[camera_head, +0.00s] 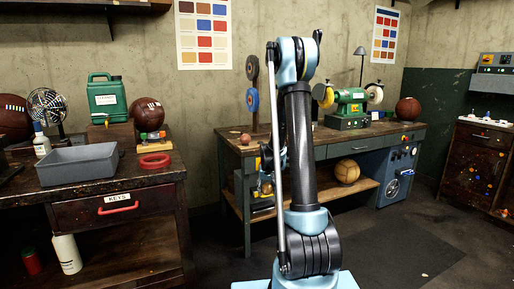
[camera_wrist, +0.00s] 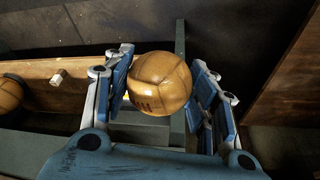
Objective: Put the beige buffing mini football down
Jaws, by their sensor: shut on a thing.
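The beige buffing mini football (camera_wrist: 160,82) is a tan panelled ball with dark marks low on its side. In the wrist view it sits between the two blue-and-silver fingers of my gripper (camera_wrist: 165,92), which is shut on it. The ball covers part of a pale object and a grey-green bench frame beyond it. In the head view my arm hides most of my gripper, so its height over any surface is hard to tell.
A similar tan ball (camera_head: 347,171) rests on the lower shelf of the workbench (camera_head: 230,142); a tan ball (camera_wrist: 9,94) shows at the wrist view's left edge. A green grinder (camera_head: 348,102) and a brown ball (camera_head: 408,108) stand on the bench. Open floor (camera_head: 400,250) lies at front right.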

